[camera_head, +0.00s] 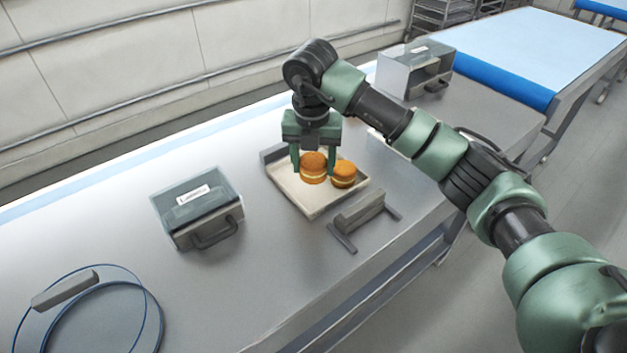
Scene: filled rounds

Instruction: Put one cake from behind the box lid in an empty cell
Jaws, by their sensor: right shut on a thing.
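A round, orange-brown filled cake (313,172) is between the fingers of my right gripper (315,166), which points down and is shut on it. I cannot tell whether this cake is lifted off the pale tray (318,207) below. A second similar cake (344,175) sits in the tray just to the right. A grey box with a clear lid (188,198), a white label and a front handle stands to the left, and its lid looks down. A similar box (416,62) stands at the back right. What is inside either box is unclear. My left gripper is not in view.
A grey bar on two feet (360,211) stands at the tray's front right. A loop of blue cable (158,312) and a grey block (65,290) lie at the front left. The steel table (245,295) is clear between cable and tray. A blue-edged conveyor (530,45) is beyond.

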